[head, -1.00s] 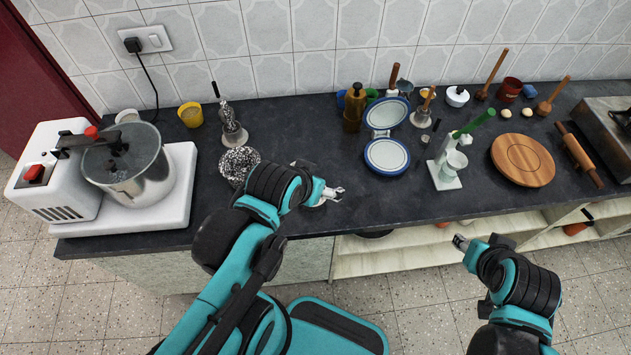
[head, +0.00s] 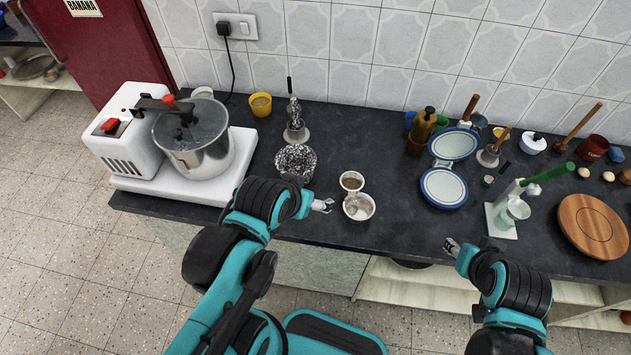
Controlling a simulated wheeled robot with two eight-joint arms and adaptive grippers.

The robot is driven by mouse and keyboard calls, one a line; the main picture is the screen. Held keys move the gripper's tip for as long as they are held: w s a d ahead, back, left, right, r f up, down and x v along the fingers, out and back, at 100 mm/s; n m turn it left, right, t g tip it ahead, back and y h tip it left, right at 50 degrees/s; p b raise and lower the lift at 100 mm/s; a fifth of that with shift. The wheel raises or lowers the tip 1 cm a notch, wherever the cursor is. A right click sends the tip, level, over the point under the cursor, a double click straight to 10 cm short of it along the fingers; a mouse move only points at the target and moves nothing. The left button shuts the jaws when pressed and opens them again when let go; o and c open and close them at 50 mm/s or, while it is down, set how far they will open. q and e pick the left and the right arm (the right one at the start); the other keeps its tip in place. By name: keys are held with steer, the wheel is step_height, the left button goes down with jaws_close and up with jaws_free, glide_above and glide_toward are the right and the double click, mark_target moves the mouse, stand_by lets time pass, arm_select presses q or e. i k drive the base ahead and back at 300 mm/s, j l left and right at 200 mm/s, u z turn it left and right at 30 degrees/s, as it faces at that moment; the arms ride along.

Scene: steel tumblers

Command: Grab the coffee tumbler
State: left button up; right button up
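A speckled bowl (head: 296,160) stands behind my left gripper. A wet grinder with a steel drum (head: 196,140) fills the left end. Blue-rimmed plates (head: 444,188), a green-handled press (head: 520,195) and a round wooden board (head: 594,226) stand to the right. Bare counter lies between tumbler and plates.

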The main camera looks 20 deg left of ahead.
mark_target(351, 183)
steer(key=u, duration=0.4)
steer(key=z, duration=0.85)
steer(key=j+z, duration=0.4)
steer(key=k+j+z, duration=0.15)
steer(key=z, duration=0.3)
steer(key=k+j+z, duration=0.2)
steer(key=j+z, duration=0.2)
